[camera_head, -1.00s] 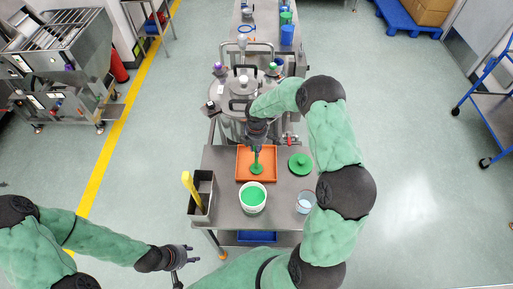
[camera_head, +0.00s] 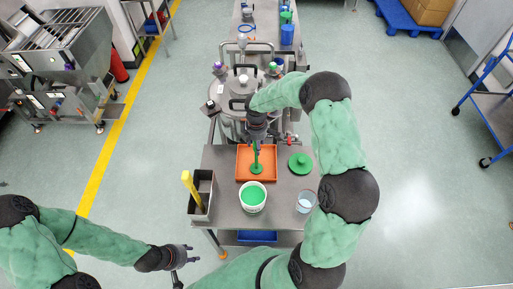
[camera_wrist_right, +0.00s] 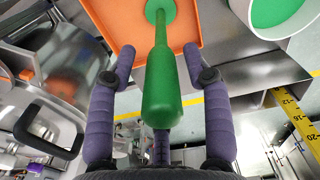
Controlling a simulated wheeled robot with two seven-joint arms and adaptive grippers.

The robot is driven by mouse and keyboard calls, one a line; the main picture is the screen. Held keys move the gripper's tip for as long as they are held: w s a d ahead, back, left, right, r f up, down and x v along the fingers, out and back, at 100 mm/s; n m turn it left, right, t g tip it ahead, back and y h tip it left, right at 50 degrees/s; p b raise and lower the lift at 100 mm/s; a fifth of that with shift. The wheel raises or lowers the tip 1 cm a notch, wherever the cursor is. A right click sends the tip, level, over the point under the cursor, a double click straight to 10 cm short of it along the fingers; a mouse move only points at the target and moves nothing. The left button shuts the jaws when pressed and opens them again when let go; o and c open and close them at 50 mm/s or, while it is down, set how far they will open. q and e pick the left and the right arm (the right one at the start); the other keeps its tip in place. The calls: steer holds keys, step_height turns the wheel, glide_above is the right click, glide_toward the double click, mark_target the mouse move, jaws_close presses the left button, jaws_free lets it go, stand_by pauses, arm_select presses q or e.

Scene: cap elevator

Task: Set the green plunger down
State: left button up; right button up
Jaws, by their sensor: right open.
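The green plunger (camera_head: 256,168) stands upright on its round foot in the orange tray (camera_head: 243,177) on the steel table. In the right wrist view its handle (camera_wrist_right: 163,95) points toward the camera. My right gripper (camera_head: 257,143) is above the tray; its purple fingers (camera_wrist_right: 158,62) are spread either side of the plunger, with a gap on each side. My left gripper (camera_head: 187,264) is empty, low at the left, in front of the table, and its fingers look apart.
A white tub of green stuff (camera_head: 253,196) stands just in front of the tray. A green lid (camera_head: 300,163) and a clear beaker (camera_head: 305,202) are to its right. A steel bin (camera_head: 206,184) with a yellow ruler (camera_head: 190,188) is on the left. A steel vessel (camera_head: 228,125) stands behind.

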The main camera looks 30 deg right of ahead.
step_height(320, 180, up, 10)
steer(key=shift+f, duration=0.25)
stand_by(0.3)
